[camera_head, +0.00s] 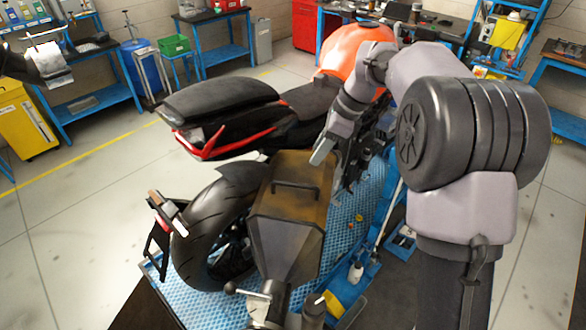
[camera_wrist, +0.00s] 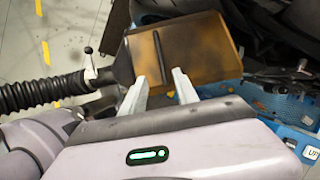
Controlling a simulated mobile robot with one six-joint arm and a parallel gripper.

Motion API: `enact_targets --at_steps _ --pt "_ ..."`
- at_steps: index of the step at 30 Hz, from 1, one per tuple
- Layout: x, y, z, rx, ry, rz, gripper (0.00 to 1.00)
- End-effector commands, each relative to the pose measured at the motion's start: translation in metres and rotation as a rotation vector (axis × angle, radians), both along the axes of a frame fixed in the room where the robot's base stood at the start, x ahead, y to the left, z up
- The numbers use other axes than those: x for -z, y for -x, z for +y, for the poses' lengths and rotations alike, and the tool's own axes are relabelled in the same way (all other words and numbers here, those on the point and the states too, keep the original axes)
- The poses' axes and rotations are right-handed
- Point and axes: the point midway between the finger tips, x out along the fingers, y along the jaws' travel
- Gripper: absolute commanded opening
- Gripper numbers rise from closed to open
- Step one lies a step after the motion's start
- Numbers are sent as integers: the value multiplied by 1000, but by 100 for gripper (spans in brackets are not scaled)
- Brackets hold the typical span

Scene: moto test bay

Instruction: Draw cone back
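The cone (camera_head: 285,230) is a worn brown and grey metal hood beside the motorcycle's rear wheel, with a dark bar handle (camera_head: 296,187) on top. In the wrist view the cone (camera_wrist: 205,50) fills the upper middle, its narrow end toward a black ribbed hose (camera_wrist: 40,93). My gripper (camera_head: 322,150) is above and to the right of the handle in the head view. In the wrist view my gripper (camera_wrist: 159,80) has its two fingers apart and nothing held. The handle (camera_wrist: 160,52) appears between and just beyond the fingertips; I see no contact.
The black and orange motorcycle (camera_head: 300,100) stands on a blue textured platform (camera_head: 350,225). Its rear tyre (camera_head: 205,245) is left of the cone. A lever (camera_wrist: 90,68) shows near the hose joint. Open floor (camera_head: 80,215) lies to the left; workbenches line the back.

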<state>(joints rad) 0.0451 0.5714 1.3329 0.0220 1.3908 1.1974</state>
Motion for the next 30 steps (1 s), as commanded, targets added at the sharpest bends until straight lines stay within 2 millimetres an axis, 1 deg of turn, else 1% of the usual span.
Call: enact_targets --at_steps 1,6,9,12,15,18,24,25,29,30 --pt "18 0 6 -2 1 4 36" --pt "65 -6 25 -3 2 2 36" --pt "89 -9 35 -4 2 2 36" --pt "106 -11 42 -2 2 1 36" --pt "115 -13 46 -2 1 -2 36" --pt "119 -13 48 -2 2 -3 36" --pt "119 -14 48 -2 2 -3 36" --pt "119 -13 48 -3 2 -3 34" --pt "119 -13 48 -3 2 -3 9" --pt "119 -13 48 -3 2 -3 1"
